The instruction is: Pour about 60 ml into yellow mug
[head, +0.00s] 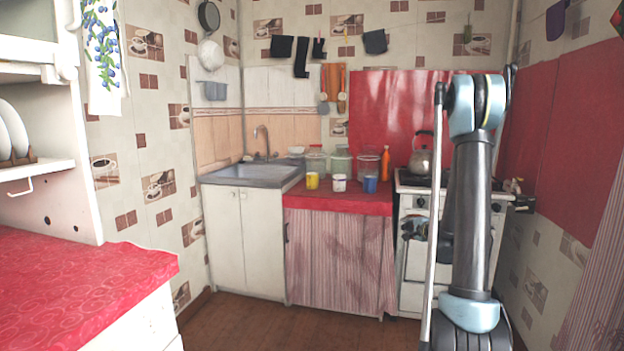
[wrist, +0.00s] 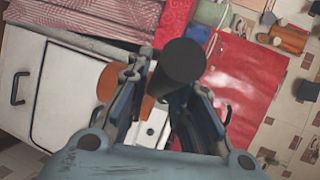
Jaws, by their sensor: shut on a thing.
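The yellow mug (head: 312,180) stands upright on the red-covered counter in the head view, at the left of a row of mugs. A white mug (head: 339,182) and a blue mug (head: 370,185) stand to its right. In the wrist view my gripper (wrist: 168,82) is shut on a dark grey cylindrical thing (wrist: 184,62), whose round end faces the camera. Its opening and contents cannot be made out. My gripper is not clearly visible in the head view, and I cannot make out the yellow mug in the wrist view.
Several jars (head: 341,160) and an orange bottle (head: 385,162) stand behind the mugs. A kettle (head: 421,159) sits on the stove (head: 416,268) to the right. The sink (head: 252,174) is to the left. The near-left red counter (head: 80,290) is bare.

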